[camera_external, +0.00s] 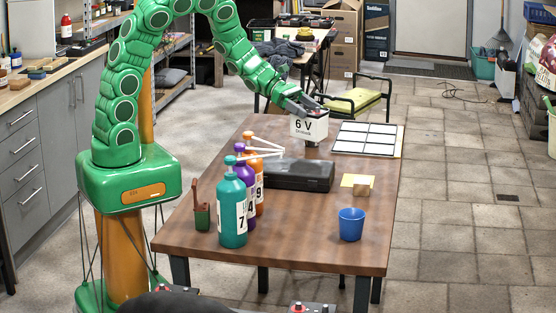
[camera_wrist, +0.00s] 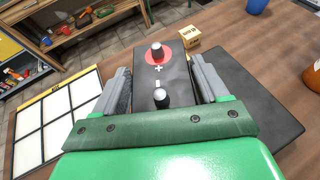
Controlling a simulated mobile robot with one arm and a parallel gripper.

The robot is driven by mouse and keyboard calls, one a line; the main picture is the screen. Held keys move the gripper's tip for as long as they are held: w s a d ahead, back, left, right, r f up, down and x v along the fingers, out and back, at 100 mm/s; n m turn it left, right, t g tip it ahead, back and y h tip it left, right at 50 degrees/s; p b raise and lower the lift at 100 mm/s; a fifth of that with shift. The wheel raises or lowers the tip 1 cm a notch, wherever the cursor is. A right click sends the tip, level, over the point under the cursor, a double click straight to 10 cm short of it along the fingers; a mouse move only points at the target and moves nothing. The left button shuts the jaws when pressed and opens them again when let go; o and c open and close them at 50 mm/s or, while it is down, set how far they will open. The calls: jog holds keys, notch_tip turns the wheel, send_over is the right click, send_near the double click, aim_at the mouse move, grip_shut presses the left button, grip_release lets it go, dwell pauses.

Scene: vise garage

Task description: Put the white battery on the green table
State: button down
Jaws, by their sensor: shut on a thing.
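The white battery (camera_external: 309,128), marked 6 V, is in my gripper (camera_external: 304,104) over the far part of the brown wooden table (camera_external: 300,215). A small dark patch shows just under it; I cannot tell whether the battery touches the table. In the wrist view, the battery's black top (camera_wrist: 150,82) with its two terminals and a red ring lies between the fingers of my gripper (camera_wrist: 160,68). A low yellow-green surface (camera_external: 366,100) with black rails stands behind the wooden table. I cannot tell whether it is the green table.
A white panel grid (camera_external: 365,138) lies right of the battery. A black case (camera_external: 300,176) lies nearer the camera. Several bottles, including a teal bottle (camera_external: 232,210), stand at left. A blue cup (camera_external: 351,224) and a small cardboard box (camera_external: 362,190) stand at right. Open floor lies right of the table.

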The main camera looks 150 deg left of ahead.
jog(key=w+d+r+m+h, duration=0.15)
jog(key=w+d, duration=0.25)
jog(key=w, duration=0.6)
jog(key=w+d+r+m+h, duration=0.1)
jog(key=w+d+r, duration=0.15)
jog(key=w, duration=0.85)
jog(key=w+d+r+m+t+h, duration=0.1)
jog(key=w+d+r, duration=0.1)
jog(key=w+d, duration=0.5)
jog(key=w+d+r+h, duration=0.1)
jog(key=w+d+r, duration=0.1)
jog(key=w+d, duration=0.6)
jog(key=w+d+r+m+h, duration=0.1)
jog(key=w+d, duration=0.4)
jog(key=d, duration=0.5)
jog(key=w+d+r+m+h, duration=0.1)
jog(key=w+d, duration=0.4)
jog(key=d, duration=0.5)
jog(key=w+d+r+m+h, duration=0.1)
jog(key=d+r+m+h, duration=0.15)
jog(key=d, duration=1.95)
jog(key=a, duration=0.7)
jog(key=shift+g, duration=0.3)
jog(key=shift+w, duration=0.1)
